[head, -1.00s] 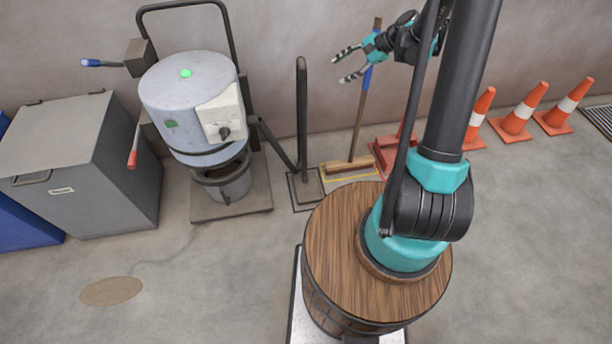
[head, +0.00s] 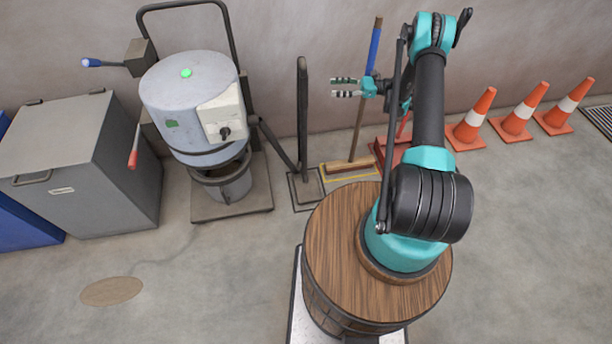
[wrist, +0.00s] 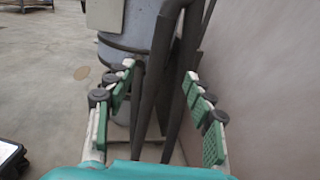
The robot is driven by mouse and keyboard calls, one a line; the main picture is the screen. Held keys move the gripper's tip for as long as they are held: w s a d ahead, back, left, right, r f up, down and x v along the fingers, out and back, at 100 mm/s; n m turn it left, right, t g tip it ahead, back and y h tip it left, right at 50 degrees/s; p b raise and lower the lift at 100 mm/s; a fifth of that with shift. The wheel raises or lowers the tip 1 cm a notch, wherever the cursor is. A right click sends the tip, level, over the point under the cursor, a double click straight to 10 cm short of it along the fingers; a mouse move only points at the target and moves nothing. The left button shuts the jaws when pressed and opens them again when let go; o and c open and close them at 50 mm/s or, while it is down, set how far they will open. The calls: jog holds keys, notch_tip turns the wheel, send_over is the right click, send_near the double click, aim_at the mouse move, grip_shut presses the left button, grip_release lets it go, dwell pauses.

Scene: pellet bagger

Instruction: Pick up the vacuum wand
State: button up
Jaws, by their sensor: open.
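The vacuum wand (head: 302,115) is a dark tube standing upright in a floor stand, just right of the grey vacuum machine, with a hose running to it. My gripper (head: 334,87) is open and empty to the right of the wand's upper part, fingers pointing left at it, with a gap between. In the wrist view, my open gripper (wrist: 158,74) has green-padded fingers on both sides. The dark wand (wrist: 153,80) appears between them, beyond the fingertips. Another dark tube stands just right of it there.
The grey vacuum machine (head: 190,105) stands left of the wand. A broom with a blue-topped handle (head: 374,50) leans on the wall close behind my gripper. Orange cones (head: 473,120) line the wall at right. A grey bin (head: 80,165) stands far left.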

jog(key=s+a, duration=0.1)
jog(key=a, duration=1.6)
jog(key=shift+s, duration=0.2)
jog(key=shift+a, duration=0.15)
grip_shut()
